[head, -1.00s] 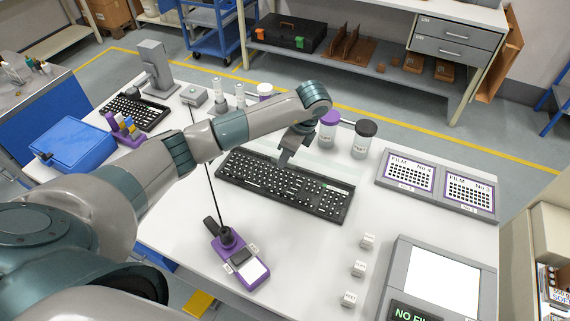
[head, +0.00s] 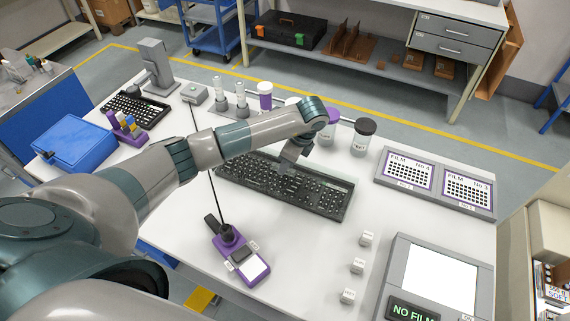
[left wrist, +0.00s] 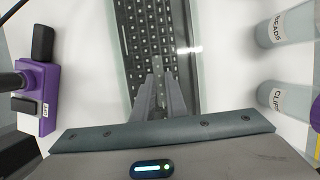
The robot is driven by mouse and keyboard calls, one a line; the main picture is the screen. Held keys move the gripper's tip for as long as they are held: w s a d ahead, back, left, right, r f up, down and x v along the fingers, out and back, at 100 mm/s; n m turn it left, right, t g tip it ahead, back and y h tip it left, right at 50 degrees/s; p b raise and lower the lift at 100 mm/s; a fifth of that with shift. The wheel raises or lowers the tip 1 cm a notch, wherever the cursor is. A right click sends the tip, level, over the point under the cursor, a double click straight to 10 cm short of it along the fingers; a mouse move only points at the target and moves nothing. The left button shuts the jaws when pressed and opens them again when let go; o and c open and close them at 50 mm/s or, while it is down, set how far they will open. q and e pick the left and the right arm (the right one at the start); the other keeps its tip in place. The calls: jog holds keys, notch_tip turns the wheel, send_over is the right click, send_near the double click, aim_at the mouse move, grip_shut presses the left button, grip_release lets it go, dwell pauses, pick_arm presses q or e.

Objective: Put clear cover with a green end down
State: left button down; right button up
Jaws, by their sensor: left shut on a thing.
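The clear cover (left wrist: 197,88) is a see-through sheet with pale edges, and it shows best in the left wrist view. It lies over the black keyboard (left wrist: 138,28), which shows through it and looks hazy. In the head view the cover is hard to make out over the keyboard (head: 325,200). I cannot tell whether it rests fully on the keys, and its green end is not clear to me. My left gripper (head: 284,166) is above the keyboard's far long side, shut on the cover; its fingers (left wrist: 160,78) point down at it. My right gripper is not in view.
Two lidded jars (head: 362,137) stand just behind the keyboard. A purple device (head: 240,255) with a thin rod is at front left, small white blocks (head: 358,266) at front right. Film panels (head: 435,182) and a grey screen unit (head: 440,275) are on the right.

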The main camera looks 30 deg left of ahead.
aim_at(289, 168)
pick_arm(q)
jog(key=shift+f, duration=0.15)
jog(key=c, duration=1.8)
grip_release()
jog(key=shift+o, duration=0.2)
jog(key=shift+r+p, duration=0.55)
jog(key=shift+r, duration=0.15)
jog(key=b+v, duration=0.2)
jog(key=v, duration=0.1)
jog(key=shift+d+r, duration=0.15)
jog(key=v, duration=0.8)
jog(key=shift+r, duration=0.25)
